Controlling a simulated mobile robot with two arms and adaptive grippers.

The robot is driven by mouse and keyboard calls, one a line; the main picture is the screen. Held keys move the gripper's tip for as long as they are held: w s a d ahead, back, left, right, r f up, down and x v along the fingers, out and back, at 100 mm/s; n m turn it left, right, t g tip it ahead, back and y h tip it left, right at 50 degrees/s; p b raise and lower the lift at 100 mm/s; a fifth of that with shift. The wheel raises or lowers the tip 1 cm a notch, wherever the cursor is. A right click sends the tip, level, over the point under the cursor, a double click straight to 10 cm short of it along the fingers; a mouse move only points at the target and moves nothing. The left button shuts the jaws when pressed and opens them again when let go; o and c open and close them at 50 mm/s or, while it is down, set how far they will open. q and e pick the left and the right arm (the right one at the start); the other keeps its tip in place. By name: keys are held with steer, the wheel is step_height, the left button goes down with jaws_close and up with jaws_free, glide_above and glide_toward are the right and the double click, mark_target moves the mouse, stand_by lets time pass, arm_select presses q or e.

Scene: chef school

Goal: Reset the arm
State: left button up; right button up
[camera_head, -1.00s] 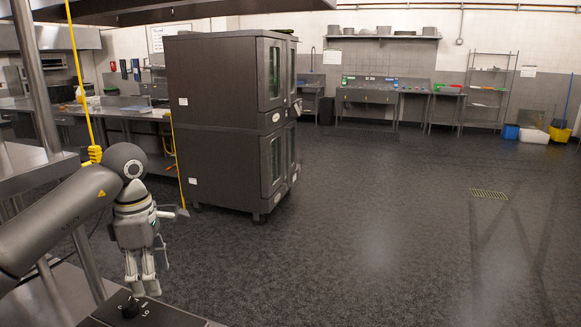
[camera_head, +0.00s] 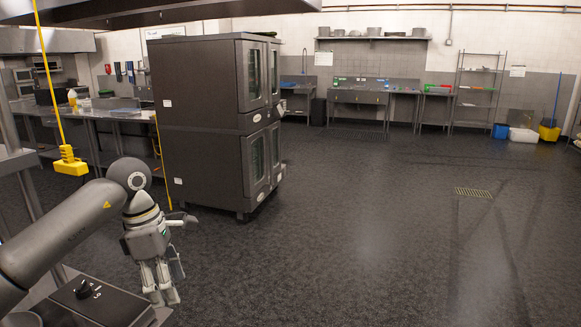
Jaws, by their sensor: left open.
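My left arm (camera_head: 60,232) comes in from the left, and its gripper (camera_head: 164,298) hangs at the lower left with its fingers pointing down. The fingers are open, and I see nothing held between them. The gripper is just right of a dark control panel (camera_head: 110,304) with a black knob. Whether it touches the panel's edge I cannot tell. My right gripper is not in view.
A tall double oven (camera_head: 200,125) stands beyond my left arm. A yellow block (camera_head: 70,162) hangs on a yellow cord above the arm. A metal counter (camera_head: 100,112) runs along the left. The dark floor (camera_head: 370,220) is clear to the right.

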arm_select(q)
steer(key=w+d+f+n+h, duration=0.1)
steer(key=d+f+n+h, duration=0.3)
steer(key=d+f+h, duration=0.3)
steer(key=w+d+f+n+h, duration=0.2)
steer(key=d+f+n+h, duration=0.25)
steer(key=d, duration=0.55)
steer(key=w+a+f+n+t+y, duration=0.15)
steer(key=a+f+n+t, duration=0.35)
steer(key=f+n, duration=0.65)
steer(key=a+f+n+t+y, duration=0.2)
steer(key=f+n+t, duration=0.6)
steer(key=f+n, duration=0.4)
steer(key=s+a+f+n+g+y, duration=0.2)
steer(key=s+a+f+n+y, duration=0.25)
steer(key=s+f, duration=0.65)
steer(key=s+a+f+n+g+y, duration=0.2)
steer(key=s+a+f+n+y, duration=0.3)
steer(key=s+f, duration=0.65)
steer(key=s+f+n+g, duration=0.2)
steer(key=s+f, duration=0.2)
steer(key=s, duration=0.6)
steer(key=s+f+n+g, duration=0.3)
steer(key=s+f, duration=0.1)
steer(key=s, duration=0.6)
steer(key=s+f+n+g, duration=0.2)
steer(key=s+f, duration=0.1)
steer(key=s, duration=0.7)
steer(key=shift+f+n+g, duration=0.35)
steer(key=shift+f+g, duration=0.05)
